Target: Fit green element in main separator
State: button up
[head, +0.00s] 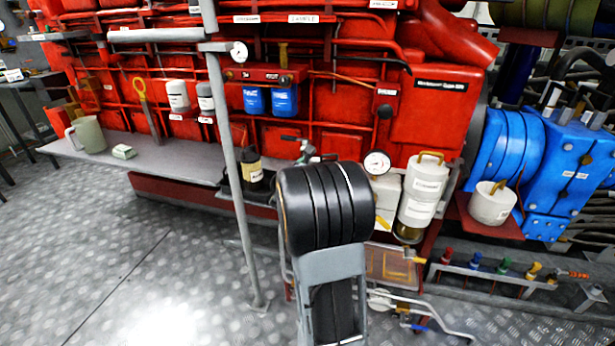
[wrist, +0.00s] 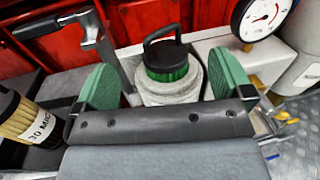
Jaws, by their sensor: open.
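A green pleated element (wrist: 167,75) with a black cap and loop handle stands upright in the wrist view. Its lower part is inside a pale round housing (wrist: 165,98), which may be the main separator; no label on it shows. My gripper (wrist: 166,70) is open, with one green-padded finger on each side of the element and a visible gap to it on both sides. In the head view my black arm link hides the gripper and most of this spot. A cream pleated element marked 30 MIC (wrist: 30,120) with a black cap stands left; it also shows in the head view (head: 250,168).
A grey T-shaped handle (wrist: 90,35) rises close to the left finger. A pressure gauge (wrist: 264,15) is close on the right, also in the head view (head: 377,163). A white canister (head: 425,185) stands right of it. The grey bench (head: 175,155) has free room on the left.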

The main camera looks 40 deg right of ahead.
jog(key=w+a+f+n+t+y, duration=0.2)
jog(key=a+n+t+y, duration=0.4)
jog(key=a+n+y, duration=1.3)
jog(key=s+a+f+n+g+h, duration=0.1)
jog(key=s+a+n+g, duration=0.4)
jog(key=n, duration=1)
jog(key=s+a+f+n+g+h, duration=0.1)
jog(key=s+a+f+n+g, duration=0.2)
jog(key=s+a+n, duration=0.7)
jog(key=shift+s+a+f+n+g, duration=0.35)
jog(key=shift+s+n+g, duration=0.6)
jog(key=shift+n, duration=1.65)
